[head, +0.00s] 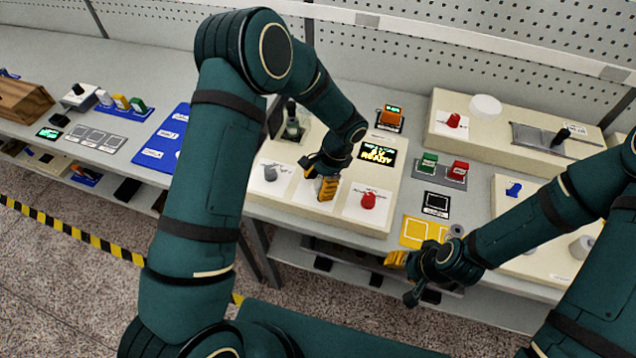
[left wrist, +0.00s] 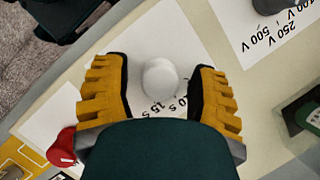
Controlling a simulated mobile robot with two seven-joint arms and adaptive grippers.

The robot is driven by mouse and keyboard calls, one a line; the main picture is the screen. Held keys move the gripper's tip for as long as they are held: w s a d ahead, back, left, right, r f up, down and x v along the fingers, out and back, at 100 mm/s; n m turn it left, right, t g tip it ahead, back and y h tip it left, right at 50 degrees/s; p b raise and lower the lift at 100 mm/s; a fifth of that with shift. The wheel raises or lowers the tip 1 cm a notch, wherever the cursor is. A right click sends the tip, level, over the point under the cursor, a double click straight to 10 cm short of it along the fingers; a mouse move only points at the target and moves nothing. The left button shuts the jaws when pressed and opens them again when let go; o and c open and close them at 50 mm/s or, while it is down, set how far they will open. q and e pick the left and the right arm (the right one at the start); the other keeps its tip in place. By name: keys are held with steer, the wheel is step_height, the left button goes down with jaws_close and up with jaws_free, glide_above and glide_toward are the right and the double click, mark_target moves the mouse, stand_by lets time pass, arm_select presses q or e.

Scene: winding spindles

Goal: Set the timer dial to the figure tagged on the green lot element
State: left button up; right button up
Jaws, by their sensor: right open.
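The timer dial is a pale round knob (left wrist: 160,78) on a white card with seconds figures, partly hidden; "15 s" can be read upside down. My left gripper (left wrist: 160,95) is open around the knob, a yellow finger on each side with a gap. In the head view my left gripper (head: 327,187) reaches down over this middle card and hides the knob. My right gripper (head: 408,275) is open and empty near the table's front edge.
The console also has a grey knob (head: 271,173) with voltage figures, a red knob (head: 368,201) and a lit display (head: 378,153) reading READY. A red block (head: 457,171) stands beside the green one. Another green block (head: 138,105) stands far left.

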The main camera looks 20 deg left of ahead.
arm_select(q)
jaws_close()
steer(key=shift+n, duration=0.3)
steer(key=n+g+h+b, duration=0.1)
steer(key=n, duration=0.2)
steer(key=shift+f+n+b, duration=0.15)
steer(key=shift+n+b, duration=0.15)
steer(key=shift+b, duration=0.1)
steer(key=n+h, duration=0.1)
steer(key=n, duration=0.1)
steer(key=n+h+b, duration=0.1)
steer(key=n, duration=0.1)
steer(key=shift+s+n+g, duration=0.1)
steer(key=shift+n+g, duration=0.2)
steer(key=n+h, duration=0.1)
steer(key=n, duration=0.3)
steer(key=shift+h, duration=0.3)
steer(key=n, duration=0.2)
steer(key=n+t+h, duration=0.1)
steer(key=n, duration=0.2)
steer(key=shift+h, duration=0.3)
